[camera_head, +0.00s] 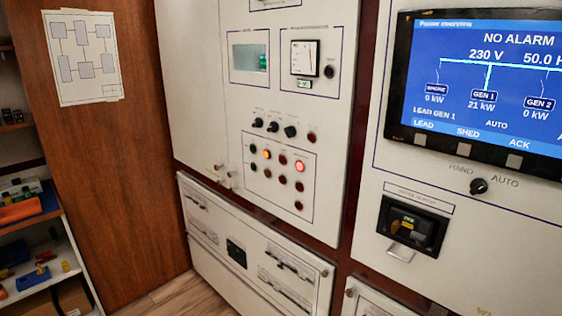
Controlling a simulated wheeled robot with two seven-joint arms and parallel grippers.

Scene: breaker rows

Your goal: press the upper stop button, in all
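The cabinet's middle door carries a framed group of small round buttons or lamps (283,179). One at the upper right of the group glows bright red (299,166), and one at its upper left glows orange (267,154). Another dark red button (311,137) sits above the frame, right of several black knobs (273,127). The labels are too small to read, so I cannot tell which is the upper stop button. Neither of my grippers is in view.
A screen (485,85) reading "NO ALARM" and a HAND/AUTO knob (478,186) are at right. A small black unit (412,226) sits below. A drawer-like lower panel (250,250) has handles. A shelf with tools (30,230) stands at left beside a wooden panel (115,170).

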